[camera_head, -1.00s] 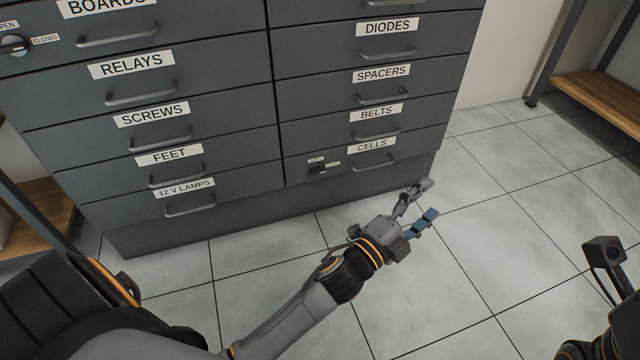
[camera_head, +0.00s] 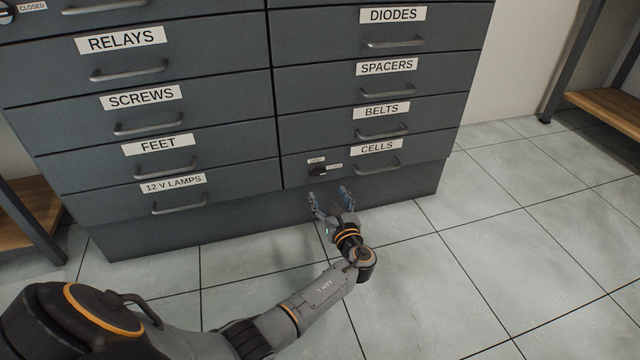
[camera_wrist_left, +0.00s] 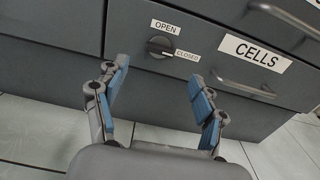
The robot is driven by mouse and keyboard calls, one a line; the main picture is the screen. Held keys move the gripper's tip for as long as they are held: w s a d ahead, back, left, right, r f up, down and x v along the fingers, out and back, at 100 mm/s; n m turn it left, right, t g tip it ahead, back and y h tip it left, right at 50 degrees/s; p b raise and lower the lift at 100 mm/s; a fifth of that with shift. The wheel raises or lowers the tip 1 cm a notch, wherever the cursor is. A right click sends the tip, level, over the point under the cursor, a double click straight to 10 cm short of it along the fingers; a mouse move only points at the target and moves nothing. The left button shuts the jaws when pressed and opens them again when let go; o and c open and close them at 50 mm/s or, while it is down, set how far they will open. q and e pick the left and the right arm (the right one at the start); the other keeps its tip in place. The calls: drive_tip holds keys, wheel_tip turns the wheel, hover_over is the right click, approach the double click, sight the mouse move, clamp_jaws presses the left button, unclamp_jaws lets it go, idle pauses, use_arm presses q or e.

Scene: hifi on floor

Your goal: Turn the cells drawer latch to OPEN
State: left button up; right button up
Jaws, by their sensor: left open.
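The cells drawer (camera_head: 431,153) is the bottom right drawer of the dark grey cabinet, with a white CELLS label and a bar handle. Its latch (camera_head: 317,170) is a small dark round knob left of the label. In the left wrist view the latch knob (camera_wrist_left: 159,47) shows clearly, with OPEN above it and CLOSED to its right; its grip bar lies roughly level, toward CLOSED. My left gripper (camera_head: 331,194) is open and empty, just below and in front of the latch, apart from it. Its blue-padded fingers (camera_wrist_left: 160,88) spread either side below the knob.
The cells handle (camera_head: 378,167) sits right of the latch; the 12 V lamps drawer (camera_head: 110,206) is to the left. The cabinet base meets a tiled floor (camera_head: 500,260) with free room at right. Shelves with wooden boards stand at right (camera_head: 605,112) and left (camera_head: 30,210).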

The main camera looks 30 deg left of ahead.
sight(318, 174)
use_arm(q)
drive_tip(key=b+x, duration=0.2)
drive_tip(key=x, duration=0.2)
drive_tip(key=b+x, duration=0.2)
drive_tip(key=x, duration=0.1)
drive_tip(key=shift+w+a+f, duration=0.2)
drive_tip(key=shift+w+a, duration=0.05)
drive_tip(key=shift+w+a+r, duration=0.15)
drive_tip(key=shift+w+a, duration=0.2)
drive_tip(key=c, duration=1.2)
drive_tip(key=shift+o, duration=0.2)
